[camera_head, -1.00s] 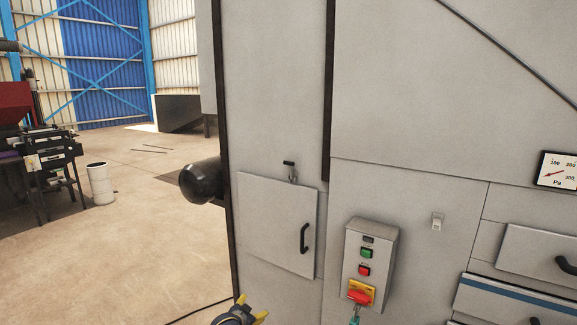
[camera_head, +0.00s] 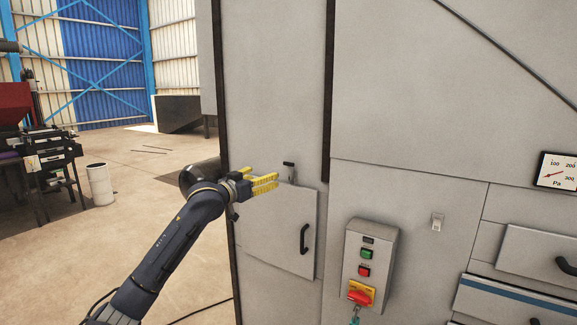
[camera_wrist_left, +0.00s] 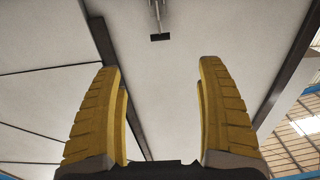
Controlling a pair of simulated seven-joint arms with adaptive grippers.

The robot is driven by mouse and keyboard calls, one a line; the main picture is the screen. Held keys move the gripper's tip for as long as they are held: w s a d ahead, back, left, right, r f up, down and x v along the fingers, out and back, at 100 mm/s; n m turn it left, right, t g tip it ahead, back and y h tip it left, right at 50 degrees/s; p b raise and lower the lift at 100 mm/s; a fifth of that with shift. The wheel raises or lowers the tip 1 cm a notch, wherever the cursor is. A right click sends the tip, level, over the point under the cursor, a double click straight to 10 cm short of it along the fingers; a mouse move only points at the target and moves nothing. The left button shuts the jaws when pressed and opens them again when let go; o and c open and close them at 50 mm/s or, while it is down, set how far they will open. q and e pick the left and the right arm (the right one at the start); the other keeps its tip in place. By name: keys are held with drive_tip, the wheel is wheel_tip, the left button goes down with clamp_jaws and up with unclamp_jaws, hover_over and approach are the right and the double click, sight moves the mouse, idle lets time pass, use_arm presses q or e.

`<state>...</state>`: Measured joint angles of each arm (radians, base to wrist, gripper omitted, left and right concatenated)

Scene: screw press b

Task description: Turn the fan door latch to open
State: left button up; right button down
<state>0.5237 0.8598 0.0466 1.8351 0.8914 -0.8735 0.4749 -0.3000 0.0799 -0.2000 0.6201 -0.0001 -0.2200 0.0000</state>
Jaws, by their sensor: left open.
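The fan door (camera_head: 285,235) is a light grey square panel with a black curved handle (camera_head: 304,239) on its right side, and it looks closed. Its latch (camera_head: 289,166) is a small piece with a black top at the door's upper edge. My left gripper (camera_head: 277,182) has yellow fingers, held apart and empty, in front of the door's top, just left of and below the latch. In the left wrist view the latch (camera_wrist_left: 160,36) shows beyond and between the two open fingertips, apart from them. My right gripper is not in view.
A grey control box (camera_head: 370,265) with green and red buttons and a red rotary switch sticks out right of the door. A dark cylinder (camera_head: 197,175) juts out at the cabinet's left edge behind my arm. A pressure gauge (camera_head: 558,171) is at far right.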

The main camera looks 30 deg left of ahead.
sight(287, 164)
use_arm(q)
drive_tip(key=w, duration=1.7)
drive_tip(key=shift+w+a, duration=0.1)
clamp_jaws()
idle(0.5)
idle(0.5)
